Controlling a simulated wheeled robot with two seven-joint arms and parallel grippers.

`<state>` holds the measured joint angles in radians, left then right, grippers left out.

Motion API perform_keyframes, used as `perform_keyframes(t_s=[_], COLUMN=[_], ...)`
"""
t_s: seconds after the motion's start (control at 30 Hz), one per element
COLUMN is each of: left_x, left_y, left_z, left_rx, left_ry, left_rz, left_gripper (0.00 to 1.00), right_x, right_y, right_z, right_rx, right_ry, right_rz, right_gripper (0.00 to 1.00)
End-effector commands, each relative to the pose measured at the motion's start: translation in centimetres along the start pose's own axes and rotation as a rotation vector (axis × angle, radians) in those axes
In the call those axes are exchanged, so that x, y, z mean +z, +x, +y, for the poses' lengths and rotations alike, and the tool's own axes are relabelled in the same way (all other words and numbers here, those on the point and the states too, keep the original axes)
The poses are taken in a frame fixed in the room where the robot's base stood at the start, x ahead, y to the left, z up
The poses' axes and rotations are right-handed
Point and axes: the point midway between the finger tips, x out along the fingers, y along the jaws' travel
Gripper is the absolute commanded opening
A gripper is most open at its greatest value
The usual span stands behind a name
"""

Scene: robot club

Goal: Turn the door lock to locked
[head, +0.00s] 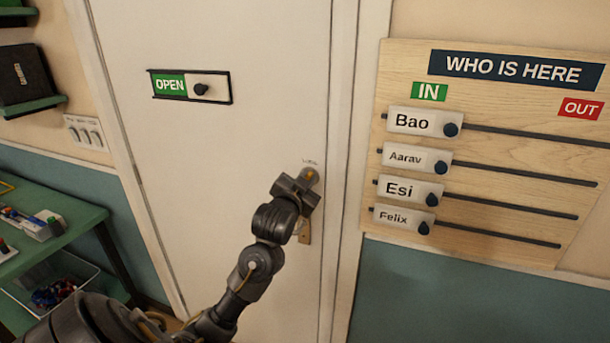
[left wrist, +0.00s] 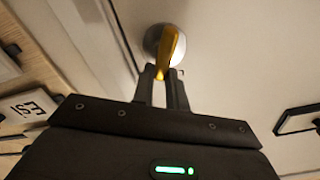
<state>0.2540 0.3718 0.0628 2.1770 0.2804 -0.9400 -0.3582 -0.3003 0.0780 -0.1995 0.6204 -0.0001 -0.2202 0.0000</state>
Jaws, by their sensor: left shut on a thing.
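The door lock has a yellow thumb-turn on a round metal plate (head: 313,173), near the right edge of the white door (head: 240,140). My left gripper (head: 306,181) is at the lock and covers part of it in the head view. In the left wrist view the yellow thumb-turn (left wrist: 171,50) stands out from its round plate (left wrist: 153,45). The fingers of my left gripper (left wrist: 163,78) are shut on the thumb-turn's near end. Small lettering above the lock is too small to read. My right gripper is in neither view.
An OPEN slider sign (head: 190,86) is on the door. A WHO IS HERE board (head: 490,150) with several name sliders hangs on the wall to the right. A green table (head: 75,225) and wall switches (head: 86,132) are at the left. Below the lock, something on the door is partly hidden by my arm.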

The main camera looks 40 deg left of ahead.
Motion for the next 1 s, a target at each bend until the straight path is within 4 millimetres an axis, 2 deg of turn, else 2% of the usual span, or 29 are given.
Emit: perform_keyframes(t_s=[0.03,0.7,1.0], left_x=[-0.3,0.2,0.7], left_y=[0.0,0.0,0.0], left_z=[0.0,1.3,1.7], left_rx=[0.002,0.004,0.003], left_ry=[0.044,0.68,0.919], left_rz=[-0.002,-0.002,-0.001], left_gripper=[0.0,0.0,0.0], right_x=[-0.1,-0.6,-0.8], right_y=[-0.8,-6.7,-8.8], right_z=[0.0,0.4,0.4], right_rx=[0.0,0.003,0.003], right_ry=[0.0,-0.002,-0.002], right_rz=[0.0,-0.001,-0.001], right_gripper=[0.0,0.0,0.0])
